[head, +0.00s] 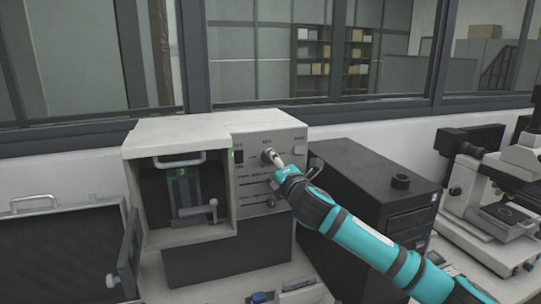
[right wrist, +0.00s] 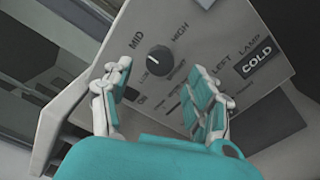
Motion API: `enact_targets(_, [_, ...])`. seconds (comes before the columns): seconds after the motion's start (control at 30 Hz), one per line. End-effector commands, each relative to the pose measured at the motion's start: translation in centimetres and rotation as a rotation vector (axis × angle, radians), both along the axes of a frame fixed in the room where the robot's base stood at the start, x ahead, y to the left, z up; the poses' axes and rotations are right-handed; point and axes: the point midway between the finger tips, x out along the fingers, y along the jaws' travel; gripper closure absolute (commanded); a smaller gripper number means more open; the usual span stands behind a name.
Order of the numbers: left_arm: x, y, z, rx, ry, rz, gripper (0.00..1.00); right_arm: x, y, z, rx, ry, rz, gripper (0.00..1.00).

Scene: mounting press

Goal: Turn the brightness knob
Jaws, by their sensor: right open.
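The brightness knob (right wrist: 160,58) is a small round black dial on the grey front panel, with LOW, MID and HIGH printed around it. In the right wrist view it lies beyond and between the fingertips of my right gripper (right wrist: 163,72), which is open and empty. The fingers are spread on both sides with no visible contact with the knob. In the head view my right gripper (head: 291,163) is at the upper right of the machine's front panel (head: 249,187), and its fingers partly cover the knob area. My left gripper is not in view.
A COLD lamp label (right wrist: 257,58) sits right of the knob. The machine's window bay with a lever (head: 213,208) is at left. A black computer case (head: 357,173) stands close on the right, with a microscope (head: 478,185) farther right. An open black case (head: 62,250) lies at left.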

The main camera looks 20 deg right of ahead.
Motion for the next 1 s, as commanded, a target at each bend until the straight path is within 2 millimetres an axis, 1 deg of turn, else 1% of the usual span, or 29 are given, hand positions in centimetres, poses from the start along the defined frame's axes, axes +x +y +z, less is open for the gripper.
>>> enact_targets(0.03, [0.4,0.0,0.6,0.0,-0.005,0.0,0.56,0.9,0.1,0.3,0.001,0.002,-0.001,0.41])
enact_targets(0.13, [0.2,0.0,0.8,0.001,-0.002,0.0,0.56,2.3,0.1,0.1,0.001,0.002,-0.001,0.41])
enact_targets(0.3, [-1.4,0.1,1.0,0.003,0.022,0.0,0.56,3.6,0.2,0.1,0.0,0.0,0.0,0.41])
enact_targets(0.47, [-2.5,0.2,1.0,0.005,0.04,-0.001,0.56,4.1,0.2,0.0,0.0,0.0,0.001,0.41])
enact_targets(0.67, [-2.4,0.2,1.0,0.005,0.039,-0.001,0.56,4.1,0.2,0.0,0.0,0.0,0.001,0.41])
enact_targets(0.77, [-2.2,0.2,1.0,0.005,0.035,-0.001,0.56,4.1,0.2,0.0,0.0,0.0,0.001,0.52])
enact_targets(1.0, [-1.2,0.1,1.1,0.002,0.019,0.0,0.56,4.0,0.2,-0.1,0.0,0.001,0.0,0.83])
